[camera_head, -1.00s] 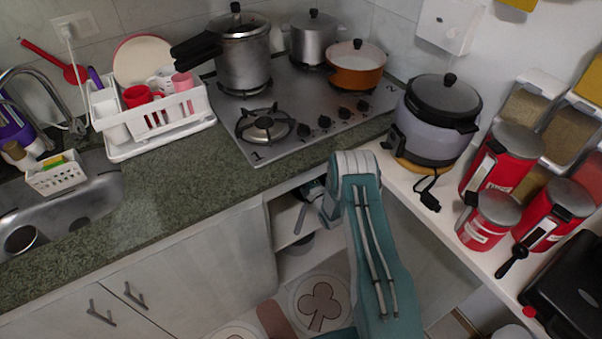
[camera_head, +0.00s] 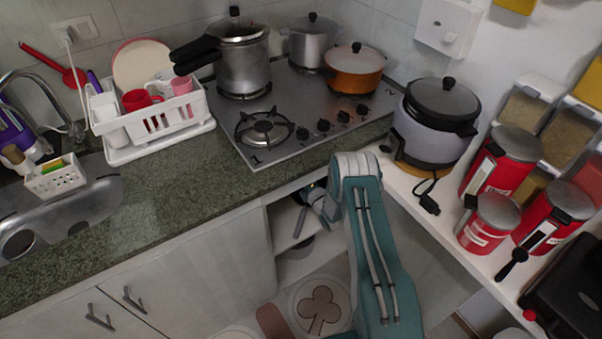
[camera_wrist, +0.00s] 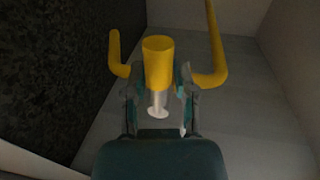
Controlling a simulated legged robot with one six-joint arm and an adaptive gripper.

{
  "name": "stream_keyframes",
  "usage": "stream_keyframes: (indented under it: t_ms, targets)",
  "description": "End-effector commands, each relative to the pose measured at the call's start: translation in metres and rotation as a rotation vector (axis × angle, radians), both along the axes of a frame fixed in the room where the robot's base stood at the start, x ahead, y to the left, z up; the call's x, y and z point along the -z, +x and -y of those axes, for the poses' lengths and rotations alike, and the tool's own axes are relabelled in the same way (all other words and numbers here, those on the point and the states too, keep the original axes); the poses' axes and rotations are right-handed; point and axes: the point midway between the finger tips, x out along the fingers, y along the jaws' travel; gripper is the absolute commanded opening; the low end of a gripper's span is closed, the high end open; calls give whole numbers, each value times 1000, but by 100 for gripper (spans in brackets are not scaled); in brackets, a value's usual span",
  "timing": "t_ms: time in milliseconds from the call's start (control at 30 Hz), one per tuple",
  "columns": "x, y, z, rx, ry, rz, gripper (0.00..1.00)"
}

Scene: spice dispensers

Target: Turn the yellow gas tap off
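The yellow gas tap (camera_wrist: 158,62) shows in the wrist view as an upright yellow cylinder with a pale stem and disc below it. Bent yellow pipe pieces (camera_wrist: 217,60) rise on either side. My gripper (camera_wrist: 160,80) has one teal-and-grey finger on each side of the cylinder, with narrow gaps that look open; I cannot tell whether either finger touches it. In the head view my gripper (camera_head: 314,198) reaches into the open cabinet under the counter, partly hidden by my arm, and the tap cannot be made out clearly.
The cabinet (camera_head: 292,250) has side walls and a shelf close to my arm. Above are the granite counter (camera_head: 190,190) and the stove (camera_head: 300,105) with pots. A white shelf (camera_head: 430,215) with a cooker and red canisters borders my arm on the right.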

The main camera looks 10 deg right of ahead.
Motion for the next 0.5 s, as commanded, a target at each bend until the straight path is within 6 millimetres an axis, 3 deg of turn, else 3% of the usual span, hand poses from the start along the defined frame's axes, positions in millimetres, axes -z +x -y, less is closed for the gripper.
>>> stream_keyframes:
  t_ms: [500]
  targets:
    - [1, -8, 6, 7, 2, 1, 61]
